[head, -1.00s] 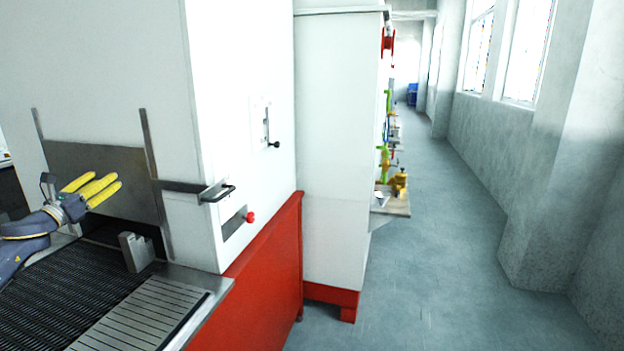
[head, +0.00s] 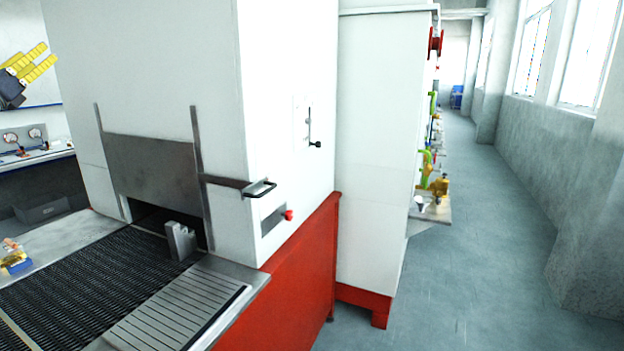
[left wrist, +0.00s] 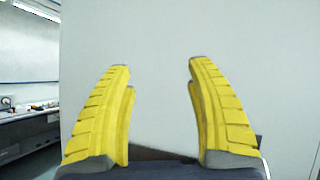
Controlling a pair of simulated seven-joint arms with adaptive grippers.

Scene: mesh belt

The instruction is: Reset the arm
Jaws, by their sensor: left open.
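My left gripper (head: 42,60) is at the upper left of the head view, raised well above the belt. In the left wrist view its yellow fingers (left wrist: 160,75) are spread apart with nothing between them, facing a plain pale wall. The black mesh belt (head: 75,300) runs into the low opening of a white machine (head: 155,75). A small grey metal block (head: 180,241) stands on the belt by that opening. My right gripper shows in neither view.
A grey shutter (head: 150,170) hangs over the opening. A handle (head: 260,188) sticks out from the machine's corner. A small yellow and blue object (head: 15,258) sits at the left edge. A bench with gauges (head: 25,140) stands behind. Floor at right (head: 480,260) is clear.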

